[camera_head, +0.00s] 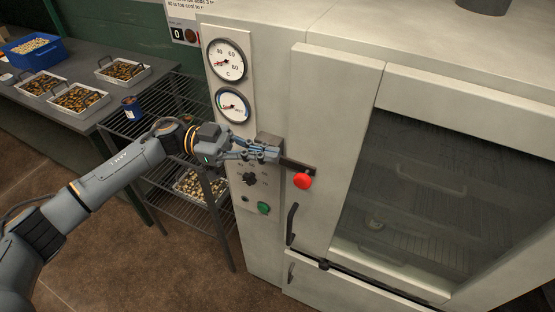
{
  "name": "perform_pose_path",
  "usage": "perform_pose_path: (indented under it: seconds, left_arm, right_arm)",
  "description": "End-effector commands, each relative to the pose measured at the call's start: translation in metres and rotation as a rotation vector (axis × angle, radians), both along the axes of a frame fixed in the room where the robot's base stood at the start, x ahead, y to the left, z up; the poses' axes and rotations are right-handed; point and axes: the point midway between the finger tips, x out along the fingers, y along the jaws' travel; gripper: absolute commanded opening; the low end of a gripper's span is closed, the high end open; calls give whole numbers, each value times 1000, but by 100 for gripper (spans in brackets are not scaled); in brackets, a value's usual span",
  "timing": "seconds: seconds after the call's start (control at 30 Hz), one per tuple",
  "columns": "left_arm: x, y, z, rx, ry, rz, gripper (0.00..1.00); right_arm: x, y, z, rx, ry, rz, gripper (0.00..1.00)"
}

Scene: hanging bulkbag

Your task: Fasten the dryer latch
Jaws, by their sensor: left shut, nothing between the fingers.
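The dryer (265,230) is a large pale cabinet with a dark glass window (440,195) in its door. The door looks shut. The latch is a dark bar (292,164) ending in a red knob (303,181), on the door's left edge beside the control panel. My left gripper (274,152) comes in from the left, with its shut fingertips close to the latch's left end. I cannot tell whether they touch it. Nothing shows between the fingers. The gripper covers part of the panel and the latch mount. My right gripper is not in view.
Two round gauges (227,58) sit above my gripper, with a black dial (250,179) and a green button (263,208) below. A black door handle (291,223) hangs under the red knob. Left are a wire rack (172,115) and a table with trays (80,98).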

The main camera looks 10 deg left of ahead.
Motion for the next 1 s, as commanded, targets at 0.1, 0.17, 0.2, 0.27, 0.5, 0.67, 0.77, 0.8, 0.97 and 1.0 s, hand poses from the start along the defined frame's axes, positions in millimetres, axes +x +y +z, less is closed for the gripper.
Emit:
perform_pose_path:
  seconds: [0.1, 0.17, 0.2, 0.27, 0.5, 0.67, 0.77, 0.8, 0.97, 1.0]
  left_arm:
    - [4, 22, -2, 4, -2, 2, 0]
    - [6, 34, 1, 3, -2, 3, 0]
    - [8, 41, 4, 3, -3, 2, 0]
    - [10, 51, 7, 2, -1, 2, 0]
    - [14, 75, 18, 1, 0, 0, 0]
    - [14, 78, 21, 0, 1, -2, 0]
    - [14, 78, 21, 0, 1, -2, 0]
    - [14, 78, 21, 0, 1, -2, 0]
    - [14, 78, 21, 0, 1, -2, 0]
    - [14, 78, 21, 0, 1, -2, 0]
  right_arm:
    - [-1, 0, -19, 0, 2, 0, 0]
    - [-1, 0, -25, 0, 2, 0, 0]
    - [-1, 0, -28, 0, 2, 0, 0]
    - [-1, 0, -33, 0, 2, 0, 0]
    - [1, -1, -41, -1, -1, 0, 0]
    - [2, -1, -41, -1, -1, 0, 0]
    - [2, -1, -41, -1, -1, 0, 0]
    - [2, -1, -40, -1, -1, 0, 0]
    - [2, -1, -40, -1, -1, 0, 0]
    - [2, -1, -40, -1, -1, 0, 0]
